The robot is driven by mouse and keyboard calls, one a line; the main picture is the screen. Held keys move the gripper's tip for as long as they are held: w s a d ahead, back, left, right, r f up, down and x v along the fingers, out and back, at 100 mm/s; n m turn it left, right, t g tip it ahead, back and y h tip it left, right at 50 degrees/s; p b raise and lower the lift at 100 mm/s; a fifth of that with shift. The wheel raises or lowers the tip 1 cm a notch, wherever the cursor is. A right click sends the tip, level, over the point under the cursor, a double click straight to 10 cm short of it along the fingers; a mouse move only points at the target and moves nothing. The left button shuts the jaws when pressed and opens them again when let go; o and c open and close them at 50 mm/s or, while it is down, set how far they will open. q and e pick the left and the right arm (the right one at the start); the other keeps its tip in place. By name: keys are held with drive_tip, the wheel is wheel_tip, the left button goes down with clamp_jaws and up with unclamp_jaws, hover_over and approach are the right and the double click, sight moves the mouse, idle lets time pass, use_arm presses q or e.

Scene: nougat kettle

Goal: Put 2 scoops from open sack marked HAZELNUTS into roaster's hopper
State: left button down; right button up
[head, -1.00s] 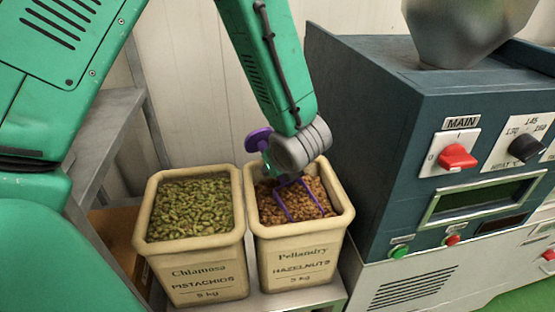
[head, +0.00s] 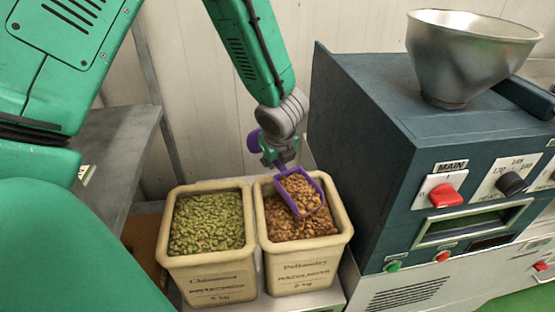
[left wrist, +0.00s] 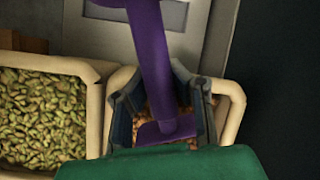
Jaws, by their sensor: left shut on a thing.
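The open sack marked HAZELNUTS (head: 303,272) stands in the lower middle of the head view, full of brown nuts. My left gripper (head: 279,152) is above its back rim, shut on the handle of a purple scoop (head: 322,190). The scoop's bowl is heaped with hazelnuts and is over the sack's opening; I cannot tell whether it still touches the nuts. In the left wrist view the purple handle (left wrist: 150,60) runs between the gripper's fingers. The roaster's hopper (head: 465,65) is a metal funnel on top of the blue roaster (head: 375,130). My right gripper does not show.
An open sack of green pistachios (head: 208,280) stands close at the left of the hazelnut sack. The roaster's side wall rises just right of the hazelnut sack. A grey metal table (head: 120,150) is at the left. A pale panelled wall is behind.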

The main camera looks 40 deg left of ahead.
use_arm(q)
wheel_tip(320, 180, up, 3)
drive_tip(key=p, duration=0.3)
drive_tip(key=shift+w+a+r, duration=0.1)
drive_tip(key=shift+a+r+h+p, duration=0.2)
drive_tip(key=shift+r+h+p, duration=0.1)
drive_tip(key=shift+r+p, duration=1.15)
drive_tip(key=shift+f, duration=0.15)
